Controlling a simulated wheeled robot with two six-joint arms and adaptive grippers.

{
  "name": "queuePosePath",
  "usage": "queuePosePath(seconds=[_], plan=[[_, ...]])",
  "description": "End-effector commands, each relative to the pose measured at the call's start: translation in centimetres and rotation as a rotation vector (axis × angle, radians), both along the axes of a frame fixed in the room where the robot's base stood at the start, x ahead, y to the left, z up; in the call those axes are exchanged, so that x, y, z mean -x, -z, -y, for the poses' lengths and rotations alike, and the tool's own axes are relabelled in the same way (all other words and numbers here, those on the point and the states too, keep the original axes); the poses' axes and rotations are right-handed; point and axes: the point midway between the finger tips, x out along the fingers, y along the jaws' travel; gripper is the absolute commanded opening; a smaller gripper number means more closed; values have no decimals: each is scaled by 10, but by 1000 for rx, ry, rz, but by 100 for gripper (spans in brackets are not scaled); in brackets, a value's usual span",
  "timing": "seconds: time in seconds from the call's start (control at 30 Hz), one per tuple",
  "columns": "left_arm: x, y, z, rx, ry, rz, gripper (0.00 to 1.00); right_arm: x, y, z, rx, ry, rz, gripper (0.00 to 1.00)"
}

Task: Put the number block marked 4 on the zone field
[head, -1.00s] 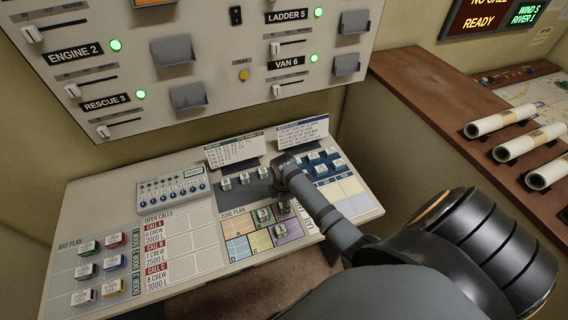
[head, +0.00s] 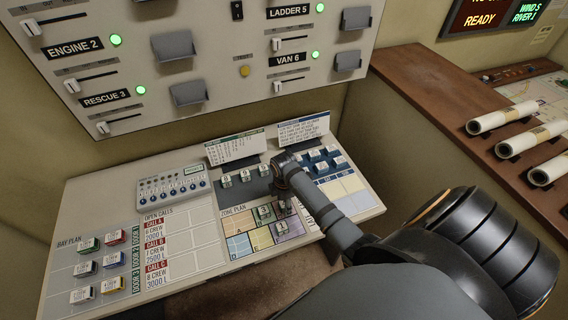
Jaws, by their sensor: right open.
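The zone plan (head: 239,246) is a grid of coloured fields on the sloping console, with orange, yellow, green and purple areas. Grey number blocks stand on it: one block (head: 264,213) on the upper part and another block (head: 281,227) on the purple side. More number blocks (head: 245,175) stand in a row on a dark strip above the plan. The digits are too small to read, so I cannot tell which is the 4. My right gripper (head: 284,204) points down over the plan's upper right, open, its fingers partly hidden by my own wrist. My left gripper is out of view.
Coloured blocks (head: 88,244) stand on the bay plan at left. A small button panel (head: 174,187) and two tilted cards (head: 235,148) are behind. Blue-marked blocks (head: 315,156) stand right of my wrist. A switch panel (head: 200,60) rises at the back.

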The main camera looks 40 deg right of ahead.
Motion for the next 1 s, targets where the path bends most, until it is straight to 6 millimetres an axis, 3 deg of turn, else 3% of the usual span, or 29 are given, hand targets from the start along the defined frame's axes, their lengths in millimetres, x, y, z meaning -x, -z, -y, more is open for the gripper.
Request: queuePosePath(seconds=[0.5,0.67,1.0], plan=[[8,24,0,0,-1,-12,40,-1,-107,1,1,-1,4,56],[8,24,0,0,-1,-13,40,0,-118,0,1,0,1,56],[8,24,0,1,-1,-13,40,0,-119,0,0,0,0,56]])
